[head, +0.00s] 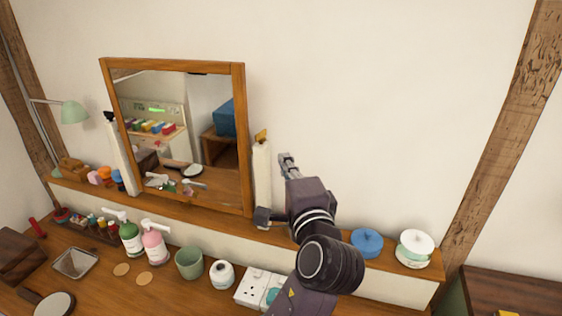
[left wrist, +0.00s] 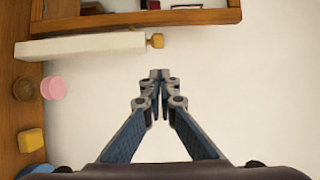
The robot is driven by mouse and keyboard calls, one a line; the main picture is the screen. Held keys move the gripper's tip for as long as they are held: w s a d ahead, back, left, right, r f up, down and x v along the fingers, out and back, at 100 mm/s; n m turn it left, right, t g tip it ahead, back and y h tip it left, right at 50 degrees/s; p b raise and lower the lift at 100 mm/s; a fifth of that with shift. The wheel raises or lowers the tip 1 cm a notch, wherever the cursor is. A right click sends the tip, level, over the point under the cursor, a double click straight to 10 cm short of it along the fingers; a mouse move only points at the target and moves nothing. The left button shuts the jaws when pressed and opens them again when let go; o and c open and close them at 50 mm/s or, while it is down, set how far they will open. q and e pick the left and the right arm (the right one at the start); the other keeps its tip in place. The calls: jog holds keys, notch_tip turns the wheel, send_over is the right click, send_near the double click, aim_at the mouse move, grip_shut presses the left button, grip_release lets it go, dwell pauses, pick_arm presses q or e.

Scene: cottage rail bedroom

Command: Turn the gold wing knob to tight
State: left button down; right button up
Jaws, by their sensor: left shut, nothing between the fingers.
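The gold wing knob (head: 262,135) sits on top of the white post at the right side of the wood-framed mirror (head: 240,130). In the left wrist view the knob (left wrist: 157,41) is at the end of the white post (left wrist: 85,46), which lies across the picture. My left gripper (head: 285,158) is shut and empty, to the right of the post and a little lower than the knob. In the left wrist view its closed fingertips (left wrist: 160,75) are apart from the knob, with bare wall behind them. My right gripper is not in view.
A second white post (head: 120,155) with a dark top stands left of the mirror. A blue round box (head: 367,243) and a white lidded jar (head: 414,249) sit on the ledge at right. Pump bottles (head: 153,242) and a green cup (head: 189,263) stand below. The wall at right is clear.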

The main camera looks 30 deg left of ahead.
aim_at(262, 135)
pick_arm(q)
jog(key=p+x, duration=0.1)
jog(key=x, duration=0.2)
jog(key=s+a+p+x, duration=0.1)
jog(key=x, duration=0.2)
jog(key=p+x, duration=0.1)
jog(key=x, duration=0.2)
jog(key=shift+s+a+r, duration=0.1)
jog(key=shift+s+a, duration=0.05)
jog(key=shift+a, duration=0.15)
jog(key=shift+s+a+p, duration=0.1)
jog(key=shift+a+p, duration=0.3)
jog(key=shift+a, duration=0.2)
